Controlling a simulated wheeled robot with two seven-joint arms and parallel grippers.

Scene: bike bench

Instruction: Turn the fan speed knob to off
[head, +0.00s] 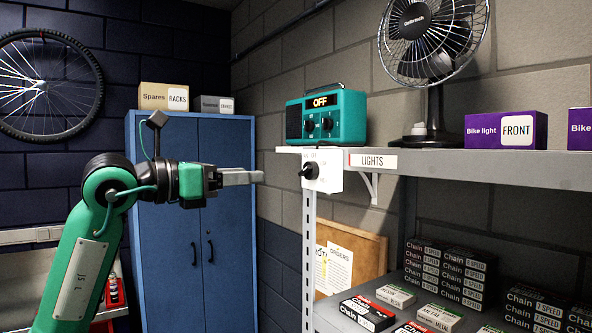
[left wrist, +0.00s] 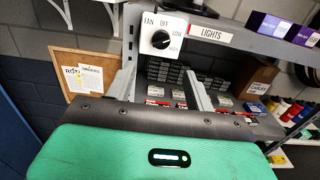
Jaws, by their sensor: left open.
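The fan speed knob (head: 309,171) is black and sits on a white switch box (head: 329,178) at the near-left end of the grey shelf. In the left wrist view the knob (left wrist: 160,40) has FAN, OFF, LOW and HIGH printed around it. The knob's exact pointer setting is too small to tell. My left gripper (head: 260,177) is open and empty, just left of the knob in the head view, with a gap between. In the left wrist view its grey fingers (left wrist: 159,73) stand apart, below the knob. My right gripper is not in view.
A desk fan (head: 432,40) and a teal radio (head: 350,117) showing OFF stand on the shelf (head: 500,167). A LIGHTS label (head: 373,161) is right of the switch box. Chain boxes (head: 455,270) fill the lower shelf. A blue cabinet (head: 170,230) stands behind my arm.

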